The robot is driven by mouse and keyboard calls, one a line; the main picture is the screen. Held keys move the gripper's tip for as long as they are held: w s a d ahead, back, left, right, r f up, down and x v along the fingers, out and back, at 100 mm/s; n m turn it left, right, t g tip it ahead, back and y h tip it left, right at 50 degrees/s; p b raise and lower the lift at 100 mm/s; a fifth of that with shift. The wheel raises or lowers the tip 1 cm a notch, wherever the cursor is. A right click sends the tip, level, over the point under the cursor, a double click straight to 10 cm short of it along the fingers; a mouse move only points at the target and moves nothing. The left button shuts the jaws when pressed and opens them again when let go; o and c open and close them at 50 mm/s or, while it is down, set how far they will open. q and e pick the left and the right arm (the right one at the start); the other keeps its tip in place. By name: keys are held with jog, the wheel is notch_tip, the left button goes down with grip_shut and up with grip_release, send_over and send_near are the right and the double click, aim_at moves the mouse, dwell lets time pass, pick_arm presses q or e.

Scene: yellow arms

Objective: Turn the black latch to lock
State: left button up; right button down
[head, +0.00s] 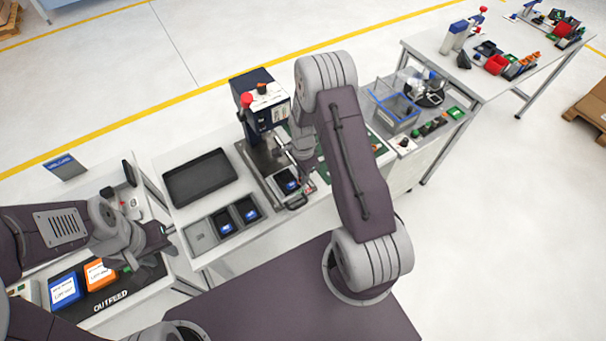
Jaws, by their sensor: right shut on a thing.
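A press-like machine with a blue and white head (262,105) and a red-knobbed lever stands at the middle of the bench. A black part with a blue label (288,183) sits in the metal fixture (268,185) under it. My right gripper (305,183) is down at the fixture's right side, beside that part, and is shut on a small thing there. That is where the black latch appears to be; it is mostly hidden, and its angle cannot be told. My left gripper (155,250) hangs over the outfeed bench at the left, apart from the fixture; its finger gap is unclear.
A black tray (197,177) and a grey holder (200,236) with black blue-labelled parts lie left of the fixture. A clear blue-edged bin (396,113) stands to the right. Blue (66,289) and orange (100,275) boxes lie on the outfeed bench near my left arm.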

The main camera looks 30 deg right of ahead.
dwell(0.4)
jog(key=c, duration=1.7)
grip_release()
jog(key=shift+r, duration=0.3)
notch_tip(320, 180, up, 8)
jog(key=shift+r+b, duration=0.25)
jog(key=shift+b, duration=0.65)
